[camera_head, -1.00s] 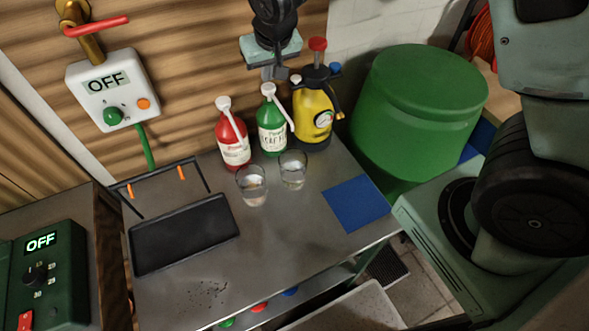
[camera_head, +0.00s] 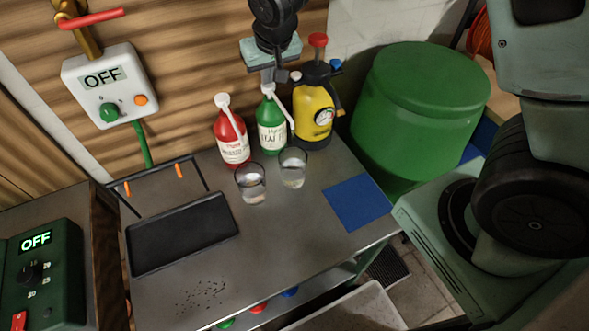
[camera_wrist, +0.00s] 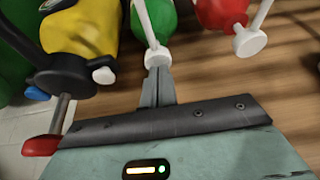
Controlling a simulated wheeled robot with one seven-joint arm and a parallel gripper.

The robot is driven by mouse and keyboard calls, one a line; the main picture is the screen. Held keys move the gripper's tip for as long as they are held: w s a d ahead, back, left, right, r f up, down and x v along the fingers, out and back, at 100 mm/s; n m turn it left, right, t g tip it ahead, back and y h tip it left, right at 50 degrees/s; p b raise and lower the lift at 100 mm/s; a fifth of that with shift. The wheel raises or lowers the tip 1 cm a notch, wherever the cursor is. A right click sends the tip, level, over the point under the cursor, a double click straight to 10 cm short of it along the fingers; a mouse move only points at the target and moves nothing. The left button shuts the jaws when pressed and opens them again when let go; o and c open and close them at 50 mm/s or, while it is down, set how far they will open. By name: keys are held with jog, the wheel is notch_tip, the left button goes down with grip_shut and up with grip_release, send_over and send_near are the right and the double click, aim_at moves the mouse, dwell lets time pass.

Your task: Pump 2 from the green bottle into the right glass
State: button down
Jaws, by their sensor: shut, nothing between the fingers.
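The green bottle (camera_head: 271,130) stands upright at the back of the metal bench, with a white pump head and a long white spout. My gripper (camera_head: 267,82) is shut and empty, pointing down directly over that pump head. In the wrist view my fingertips (camera_wrist: 158,66) meet the white pump head (camera_wrist: 157,56); they look in contact, but I cannot tell how far it is pressed. The right glass (camera_head: 292,168) stands in front of the green bottle, near the spout's end. The left glass (camera_head: 251,184) stands beside it. Both look clear with something pale low inside.
A red pump bottle (camera_head: 231,138) stands left of the green one, and a yellow sprayer (camera_head: 314,108) close on its right. A black tray (camera_head: 182,235) and a blue mat (camera_head: 356,202) lie on the bench. A large green drum (camera_head: 420,100) is at right.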

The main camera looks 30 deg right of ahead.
jog(key=shift+f+b, duration=0.45)
jog(key=shift+f, duration=0.25)
jog(key=shift+r, duration=0.2)
jog(key=shift+r+p, duration=1.1)
jog(key=shift+r, duration=0.15)
jog(key=shift+f, duration=0.2)
jog(key=shift+f+b, duration=1.1)
jog(key=shift+f, duration=0.05)
jog(key=shift+r+p, duration=1)
jog(key=shift+r, duration=0.35)
